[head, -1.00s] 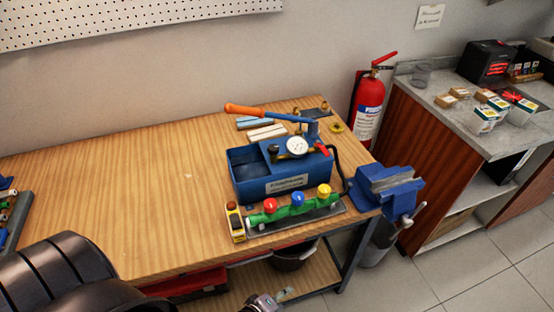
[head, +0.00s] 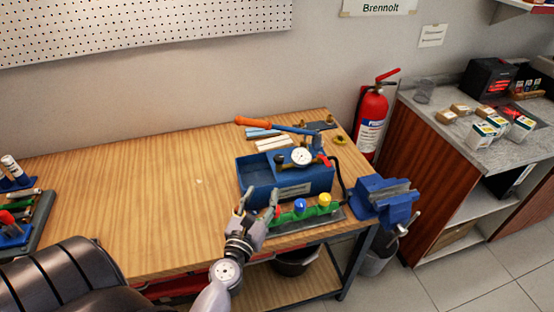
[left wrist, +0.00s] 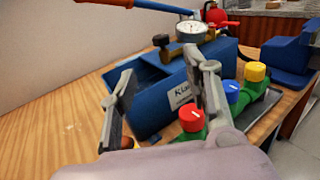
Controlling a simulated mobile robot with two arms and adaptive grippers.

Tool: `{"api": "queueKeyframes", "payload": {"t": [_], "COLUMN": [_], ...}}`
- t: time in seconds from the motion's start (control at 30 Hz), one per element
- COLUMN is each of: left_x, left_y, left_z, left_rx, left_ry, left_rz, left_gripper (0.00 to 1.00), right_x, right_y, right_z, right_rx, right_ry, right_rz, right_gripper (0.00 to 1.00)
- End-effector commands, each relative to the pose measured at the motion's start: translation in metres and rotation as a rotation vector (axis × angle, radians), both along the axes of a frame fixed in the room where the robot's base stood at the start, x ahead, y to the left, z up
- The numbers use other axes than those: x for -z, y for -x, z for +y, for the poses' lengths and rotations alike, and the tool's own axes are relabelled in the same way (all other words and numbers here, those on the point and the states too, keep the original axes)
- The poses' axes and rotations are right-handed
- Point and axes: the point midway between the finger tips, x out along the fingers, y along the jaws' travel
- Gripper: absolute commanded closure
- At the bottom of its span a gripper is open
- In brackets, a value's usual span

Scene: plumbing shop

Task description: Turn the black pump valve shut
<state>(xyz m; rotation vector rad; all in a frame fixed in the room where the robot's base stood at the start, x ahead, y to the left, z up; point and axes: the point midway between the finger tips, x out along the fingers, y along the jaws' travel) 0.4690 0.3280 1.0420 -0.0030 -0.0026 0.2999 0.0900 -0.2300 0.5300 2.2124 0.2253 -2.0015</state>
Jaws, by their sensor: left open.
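The blue pump (head: 285,186) is an open-topped tank on the workbench with a round white gauge (head: 302,156) and a blue lever with an orange grip. The black valve knob (left wrist: 161,41) sits on a brass fitting beside the gauge (left wrist: 190,31) in the left wrist view; it is small and dark in the head view (head: 276,158). My left gripper (head: 260,195) is open and empty at the tank's front left. In the left wrist view its fingers (left wrist: 165,85) are spread before the tank, with the knob beyond and above, apart from them. My right gripper is out of view.
A green manifold (head: 310,212) with red (left wrist: 192,118), blue (head: 300,205) and yellow (head: 325,199) knobs lies before the pump, close to my left gripper. A blue vise (head: 385,200) is at the bench's right corner. The bench's left part (head: 130,200) is largely clear.

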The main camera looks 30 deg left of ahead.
Motion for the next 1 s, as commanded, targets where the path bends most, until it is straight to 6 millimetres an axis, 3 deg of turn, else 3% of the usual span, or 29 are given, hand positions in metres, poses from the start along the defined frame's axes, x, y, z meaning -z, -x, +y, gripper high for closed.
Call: {"api": "queueKeyframes", "payload": {"t": [0.1,0.5,0.7,1.0], "left_x": [-0.006,-0.002,0.000,0.000], "left_y": [-0.027,-0.107,-0.128,-0.134], "left_z": [0.008,0.032,0.039,0.041], "left_rx": [0.001,0.002,0.002,0.002], "left_ry": [-0.002,-0.004,-0.004,-0.004], "left_rz": [-0.003,-0.001,0.002,0.002], "left_gripper": [0.55,0.55,0.55,0.55], "right_x": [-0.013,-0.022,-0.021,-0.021], "right_y": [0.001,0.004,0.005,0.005], "right_z": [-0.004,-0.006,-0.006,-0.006], "right_rx": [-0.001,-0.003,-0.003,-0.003], "right_ry": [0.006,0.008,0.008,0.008], "right_rz": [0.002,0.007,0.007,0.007], "right_gripper": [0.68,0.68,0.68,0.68]}}
